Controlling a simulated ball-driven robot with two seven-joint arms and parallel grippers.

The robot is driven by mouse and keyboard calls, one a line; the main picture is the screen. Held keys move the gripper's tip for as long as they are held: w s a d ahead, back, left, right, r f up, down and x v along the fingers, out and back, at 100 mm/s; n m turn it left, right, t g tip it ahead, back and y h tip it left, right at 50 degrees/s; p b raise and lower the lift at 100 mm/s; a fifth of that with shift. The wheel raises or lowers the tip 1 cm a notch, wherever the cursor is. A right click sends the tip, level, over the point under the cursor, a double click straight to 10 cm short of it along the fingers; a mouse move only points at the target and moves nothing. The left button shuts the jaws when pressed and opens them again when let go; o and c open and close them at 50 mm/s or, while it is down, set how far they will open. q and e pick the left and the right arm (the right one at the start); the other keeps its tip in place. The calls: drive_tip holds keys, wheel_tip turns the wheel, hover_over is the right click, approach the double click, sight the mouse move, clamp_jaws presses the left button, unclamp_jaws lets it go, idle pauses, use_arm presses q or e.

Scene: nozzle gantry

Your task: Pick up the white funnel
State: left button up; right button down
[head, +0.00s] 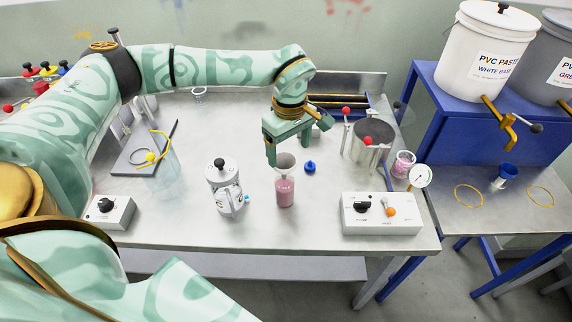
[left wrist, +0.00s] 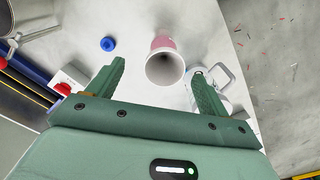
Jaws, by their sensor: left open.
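The white funnel (head: 285,162) stands in the mouth of a bottle of pink liquid (head: 285,193) on the steel bench. In the left wrist view the wide round mouth of the funnel (left wrist: 165,68) faces the camera, with the pink bottle (left wrist: 163,42) beyond it. My left gripper (head: 287,152) is open and empty, just above and behind the funnel. In the left wrist view its fingers (left wrist: 160,72) stand wide apart on either side of the funnel, and I see no contact. My right gripper is not in view.
A white canister with a black knob (head: 221,188) stands left of the bottle. A blue cap (head: 309,167) lies close by on the right. A control box (head: 382,214) and a steel pot (head: 370,140) are further right. The bench front between the boxes (head: 190,235) is clear.

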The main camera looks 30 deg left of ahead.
sight(285, 161)
use_arm(q)
drive_tip(key=f, duration=0.5)
drive_tip(key=shift+s+a+f+b, duration=0.25)
drive_tip(key=shift+s+a+b, duration=0.05)
drive_tip(key=shift+a+b, duration=0.1)
drive_tip(key=shift+s, duration=0.1)
drive_tip(key=c, duration=1)
